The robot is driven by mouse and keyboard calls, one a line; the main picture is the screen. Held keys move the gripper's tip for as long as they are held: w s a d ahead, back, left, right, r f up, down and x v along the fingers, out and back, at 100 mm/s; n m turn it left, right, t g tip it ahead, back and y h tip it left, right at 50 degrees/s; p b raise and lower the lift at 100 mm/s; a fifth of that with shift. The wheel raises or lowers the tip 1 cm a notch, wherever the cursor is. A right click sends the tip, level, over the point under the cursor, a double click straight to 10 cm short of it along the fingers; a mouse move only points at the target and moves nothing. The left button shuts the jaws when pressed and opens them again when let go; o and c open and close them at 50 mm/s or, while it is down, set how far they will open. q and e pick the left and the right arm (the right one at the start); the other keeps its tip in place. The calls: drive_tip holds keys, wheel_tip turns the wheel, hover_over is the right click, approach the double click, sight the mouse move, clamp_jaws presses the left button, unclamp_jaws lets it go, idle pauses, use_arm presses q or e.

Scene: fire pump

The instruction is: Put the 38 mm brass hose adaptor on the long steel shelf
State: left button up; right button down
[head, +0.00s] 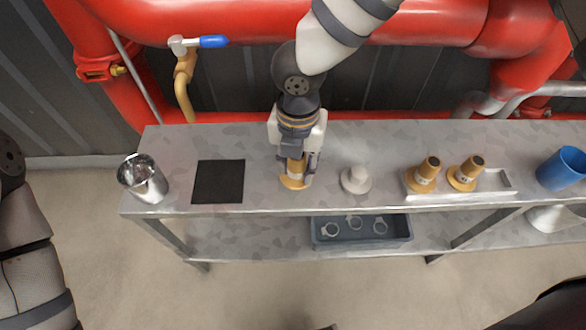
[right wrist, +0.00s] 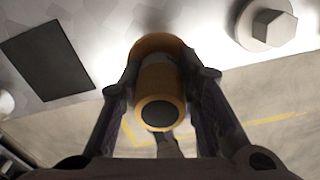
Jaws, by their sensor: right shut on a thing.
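My right gripper (head: 296,160) reaches down over the long steel shelf (head: 330,145) and is shut on a brass adaptor (head: 294,183). The adaptor is upright with its wide flange downward, at or just above the shelf top near the front edge; I cannot tell whether it touches. In the right wrist view the adaptor (right wrist: 160,98) sits between both fingers, its dark round bore facing the camera. Two similar brass adaptors (head: 426,174) (head: 465,173) stand in a white tray (head: 495,180); their labels are too small to read. My left gripper is out of view.
A black mat (head: 218,181) and a shiny metal cup (head: 143,178) are left of the gripper. A pale hex-topped plug (head: 356,179) stands close on its right. A blue cup (head: 563,170) is far right. A dark bin (head: 361,230) sits below. Red pipes (head: 240,20) run behind.

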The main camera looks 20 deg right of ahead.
sight(295, 173)
drive_tip(key=f, duration=0.3)
drive_tip(key=shift+w+a+f, duration=0.1)
drive_tip(key=shift+w+f, duration=0.15)
drive_tip(key=shift+f, duration=0.1)
drive_tip(key=shift+r, duration=0.1)
drive_tip(key=c, duration=1.6)
unclamp_jaws()
drive_tip(key=shift+f, duration=0.2)
drive_tip(key=shift+c, duration=0.2)
drive_tip(key=o, duration=0.4)
drive_tip(key=shift+o, duration=0.2)
